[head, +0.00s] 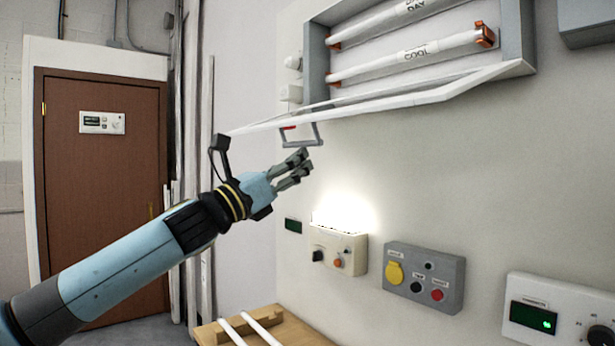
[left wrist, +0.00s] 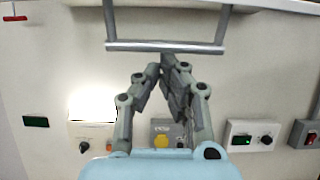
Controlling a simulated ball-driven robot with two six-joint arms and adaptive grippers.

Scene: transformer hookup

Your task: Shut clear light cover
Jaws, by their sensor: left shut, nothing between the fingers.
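The clear light cover (head: 432,97) hangs open at the lower edge of the grey light fixture (head: 517,38), sticking out from the wall with its pale rim toward the left. A grey handle (head: 302,143) hangs below the cover; its bar also shows in the left wrist view (left wrist: 165,47). My left gripper (head: 306,160) is shut and empty, just below the handle. In the left wrist view its fingertips (left wrist: 172,66) meet under the bar; I cannot tell if they touch it. My right gripper is not in view.
Tubes marked DAY and COOL (head: 410,55) sit in the fixture. Below on the wall are a glowing control box (head: 339,250), a grey button box (head: 424,277) and a thermostat (head: 560,315). A wooden rack (head: 213,333) with white tubes stands below. A brown door (head: 100,200) is at left.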

